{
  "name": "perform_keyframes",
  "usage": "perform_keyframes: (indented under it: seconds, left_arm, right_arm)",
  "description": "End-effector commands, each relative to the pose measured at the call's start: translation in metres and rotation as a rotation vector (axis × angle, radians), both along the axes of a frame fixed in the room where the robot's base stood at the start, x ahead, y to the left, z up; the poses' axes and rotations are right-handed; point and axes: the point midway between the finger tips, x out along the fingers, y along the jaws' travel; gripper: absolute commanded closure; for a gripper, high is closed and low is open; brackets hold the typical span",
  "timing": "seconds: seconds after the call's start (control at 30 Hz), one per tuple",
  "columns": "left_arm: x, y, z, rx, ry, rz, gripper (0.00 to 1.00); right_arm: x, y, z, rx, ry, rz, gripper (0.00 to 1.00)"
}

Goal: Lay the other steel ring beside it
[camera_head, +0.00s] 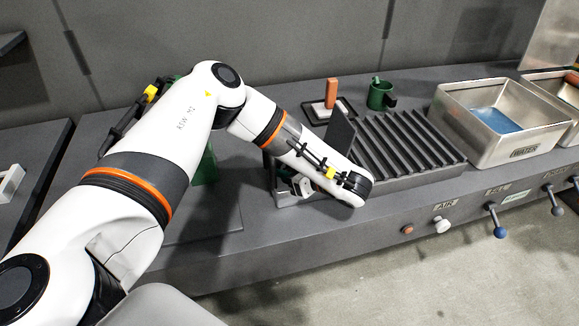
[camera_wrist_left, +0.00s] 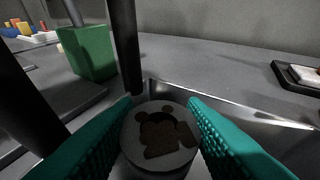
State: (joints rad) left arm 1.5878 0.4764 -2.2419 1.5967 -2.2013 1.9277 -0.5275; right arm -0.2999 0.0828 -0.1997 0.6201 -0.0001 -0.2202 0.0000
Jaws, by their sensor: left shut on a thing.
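My left gripper (camera_head: 303,186) reaches down into a small steel tray (camera_head: 290,200) at the front of the bench, partly hidden under my arm. In the left wrist view its teal fingers (camera_wrist_left: 160,108) are shut on a round grey metal piece (camera_wrist_left: 135,139), which looks like a steel ring. I cannot make out a second ring. My right gripper is not in view.
A black slatted rack (camera_head: 405,143) lies right of the tray, with an upright dark plate (camera_head: 340,132) at its left end. Behind are a green mug (camera_head: 379,96) and an orange block (camera_head: 332,92). A steel water basin (camera_head: 514,148) stands right. A green box (camera_wrist_left: 88,52) is left.

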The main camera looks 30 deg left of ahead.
Motion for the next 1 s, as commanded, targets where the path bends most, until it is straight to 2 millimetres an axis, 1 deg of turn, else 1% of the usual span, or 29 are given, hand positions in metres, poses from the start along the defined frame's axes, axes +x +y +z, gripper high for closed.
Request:
perform_keyframes:
  seconds: [0.6, 0.63, 0.67, 0.9, 1.0]
  left_arm:
    - [0.0, 0.0, -0.013, -0.002, 0.002, -0.001, 0.85]
    - [-0.001, 0.0, -0.013, -0.002, 0.003, 0.0, 0.59]
    - [-0.001, 0.0, -0.014, -0.002, 0.004, 0.0, 0.54]
    - [-0.002, -0.001, -0.015, -0.004, 0.008, -0.002, 0.53]
    - [-0.002, -0.001, -0.012, -0.003, 0.009, -0.002, 0.53]
  right_arm:
    - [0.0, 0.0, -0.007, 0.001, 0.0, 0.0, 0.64]
    - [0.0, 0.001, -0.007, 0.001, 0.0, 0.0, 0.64]
    - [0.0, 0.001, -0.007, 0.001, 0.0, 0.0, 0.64]
    - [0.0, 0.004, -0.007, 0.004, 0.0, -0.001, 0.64]
    - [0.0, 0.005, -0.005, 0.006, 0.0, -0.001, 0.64]
